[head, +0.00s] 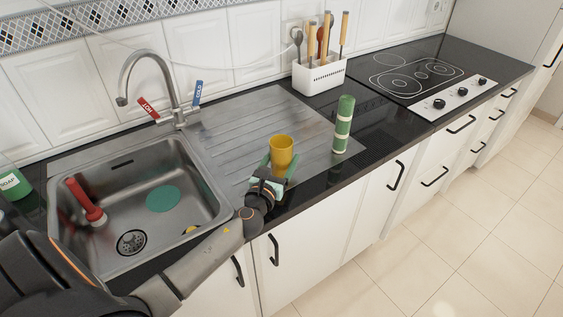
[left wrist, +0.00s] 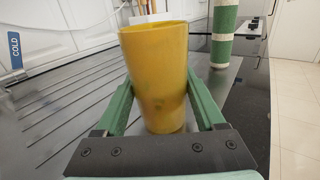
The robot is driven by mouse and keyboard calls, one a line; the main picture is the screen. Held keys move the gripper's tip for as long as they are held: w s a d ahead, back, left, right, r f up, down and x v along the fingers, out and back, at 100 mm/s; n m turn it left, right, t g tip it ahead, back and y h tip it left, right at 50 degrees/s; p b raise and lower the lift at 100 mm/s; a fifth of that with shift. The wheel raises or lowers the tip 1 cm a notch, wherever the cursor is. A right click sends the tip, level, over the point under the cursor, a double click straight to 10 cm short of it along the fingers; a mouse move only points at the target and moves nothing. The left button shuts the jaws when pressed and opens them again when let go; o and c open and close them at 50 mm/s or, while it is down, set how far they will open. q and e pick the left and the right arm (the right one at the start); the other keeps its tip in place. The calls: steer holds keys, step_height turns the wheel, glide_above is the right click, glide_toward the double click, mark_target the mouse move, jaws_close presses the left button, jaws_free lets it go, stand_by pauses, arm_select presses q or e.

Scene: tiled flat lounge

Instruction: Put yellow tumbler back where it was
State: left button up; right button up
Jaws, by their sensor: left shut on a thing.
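The yellow tumbler (head: 281,152) is upright over the front part of the ridged steel drainboard (head: 235,125). My left gripper (head: 279,165), with green fingers, is shut on it from the front. In the left wrist view the tumbler (left wrist: 157,80) stands between the two fingers (left wrist: 160,115), one on each side. I cannot tell whether its base touches the drainboard. My right gripper is in neither view.
A green and white cylinder (head: 343,125) stands close to the right of the tumbler. A white utensil holder (head: 319,76) is behind. The sink (head: 135,205) at left holds a red-handled tool (head: 85,200) and a green disc (head: 163,199). A hob (head: 420,78) lies right.

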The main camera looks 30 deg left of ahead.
arm_select(q)
steer(key=shift+r, duration=0.1)
steer(key=shift+f, duration=0.2)
steer(key=o, duration=1.5)
steer(key=shift+r, duration=0.2)
steer(key=v, duration=1)
steer(key=shift+s+d+f+b, duration=0.1)
steer(key=shift+s+d+b, duration=0.05)
steer(key=shift+s+b, duration=0.15)
steer(key=shift+s+d, duration=0.15)
steer(key=shift+s, duration=0.5)
